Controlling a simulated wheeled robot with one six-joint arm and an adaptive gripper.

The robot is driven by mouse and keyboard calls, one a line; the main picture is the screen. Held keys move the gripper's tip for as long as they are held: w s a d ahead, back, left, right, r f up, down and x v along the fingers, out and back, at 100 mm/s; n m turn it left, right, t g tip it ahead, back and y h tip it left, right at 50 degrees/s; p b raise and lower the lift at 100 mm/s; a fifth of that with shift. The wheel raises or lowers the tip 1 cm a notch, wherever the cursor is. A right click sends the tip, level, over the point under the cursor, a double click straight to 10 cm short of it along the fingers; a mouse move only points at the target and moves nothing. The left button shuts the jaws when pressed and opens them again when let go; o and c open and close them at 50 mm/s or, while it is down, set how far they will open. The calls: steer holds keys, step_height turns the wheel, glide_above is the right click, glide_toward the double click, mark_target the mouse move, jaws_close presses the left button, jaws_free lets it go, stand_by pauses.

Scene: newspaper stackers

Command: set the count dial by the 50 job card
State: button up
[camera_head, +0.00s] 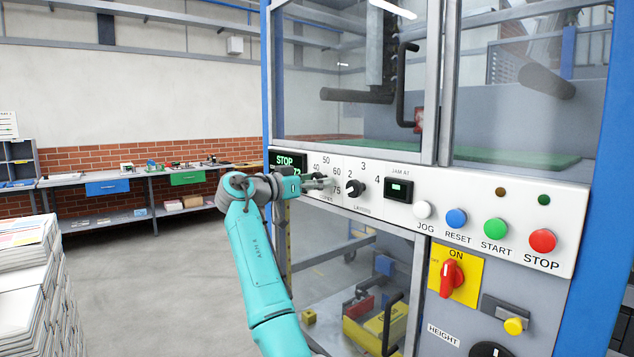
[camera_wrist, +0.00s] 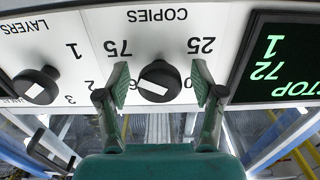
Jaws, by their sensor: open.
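The count dial is a black COPIES knob (camera_wrist: 158,82) with a white mark, on the white panel, which appears upside down in the wrist view. The printed 25 and 75 are on either side of it. The mark lies slantwise across the knob; I cannot tell which end points. My gripper (camera_wrist: 160,93) is open, with one finger on each side of the knob; I cannot tell whether they touch it. In the head view my gripper (camera_head: 318,184) hides the knob, with 40, 50, 60 and 75 showing around it. No 50 job card is recognizable.
A dark display (camera_head: 287,162) with green STOP and 72 is left of the dial. The LAYERS knob (camera_head: 356,187) is close on the right, then a small display (camera_head: 399,190) and coloured buttons. A red switch (camera_head: 450,277) sits below. Paper stacks (camera_head: 35,285) stand far left.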

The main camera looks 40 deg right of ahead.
steer(key=c, duration=1.1)
steer(key=shift+c, duration=0.2)
steer(key=shift+n, duration=0.4)
steer(key=n, duration=0.4)
steer(key=shift+n, duration=0.3)
steer(key=n, duration=0.6)
steer(key=shift+s, duration=0.1)
steer(key=n, duration=0.6)
steer(key=shift+n, duration=0.4)
steer(key=n, duration=0.5)
steer(key=shift+r, duration=0.1)
steer(key=shift+n, duration=0.4)
